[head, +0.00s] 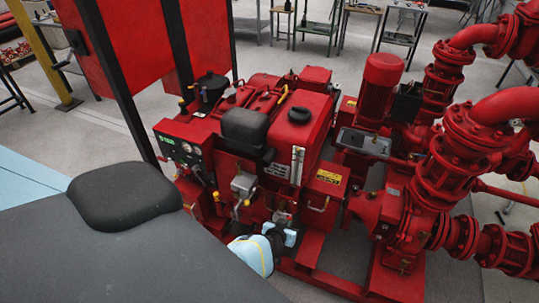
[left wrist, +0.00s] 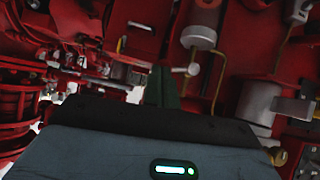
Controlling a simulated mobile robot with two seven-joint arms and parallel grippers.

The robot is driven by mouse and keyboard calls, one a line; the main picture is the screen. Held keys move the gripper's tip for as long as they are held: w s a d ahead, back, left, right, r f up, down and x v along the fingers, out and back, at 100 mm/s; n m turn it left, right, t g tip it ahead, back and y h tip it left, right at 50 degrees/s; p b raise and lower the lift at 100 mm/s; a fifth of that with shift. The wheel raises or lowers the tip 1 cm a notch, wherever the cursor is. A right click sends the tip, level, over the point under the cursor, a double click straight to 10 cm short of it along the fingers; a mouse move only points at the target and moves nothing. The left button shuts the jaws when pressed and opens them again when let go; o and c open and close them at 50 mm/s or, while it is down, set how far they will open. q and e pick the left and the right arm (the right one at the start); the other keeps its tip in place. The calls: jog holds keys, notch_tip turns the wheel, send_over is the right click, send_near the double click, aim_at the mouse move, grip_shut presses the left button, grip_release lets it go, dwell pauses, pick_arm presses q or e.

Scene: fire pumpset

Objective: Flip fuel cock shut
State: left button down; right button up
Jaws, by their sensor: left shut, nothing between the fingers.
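The red diesel pumpset (head: 300,115) fills the middle of the head view. My left gripper (head: 281,222) is low at the engine's near side, beside the lower pipework. In the left wrist view its dark fingers (left wrist: 161,88) are together and empty, pointing in among the engine parts. A small pale lever or knob (left wrist: 187,70) is just right of the fingertips, below a grey cylinder (left wrist: 199,36). It may be the fuel cock, but I cannot tell for sure. I cannot tell whether the fingers touch it. My right gripper is not in view.
A yellow-labelled red box (head: 326,183) stands right of my left gripper. Red pump pipes (head: 455,150) crowd the right. In the left wrist view, a brass fitting (left wrist: 277,156) and a silver cylinder (left wrist: 258,104) are close on the right. Open floor (head: 120,118) shows at left.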

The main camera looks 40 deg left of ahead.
pick_arm(q)
jog(key=shift+s+a+f, duration=0.1)
jog(key=shift+a+f, duration=0.05)
jog(key=shift+a, duration=0.25)
jog(key=shift+s+a+f, duration=0.1)
jog(key=shift+a+f, duration=0.05)
jog(key=shift+a, duration=0.25)
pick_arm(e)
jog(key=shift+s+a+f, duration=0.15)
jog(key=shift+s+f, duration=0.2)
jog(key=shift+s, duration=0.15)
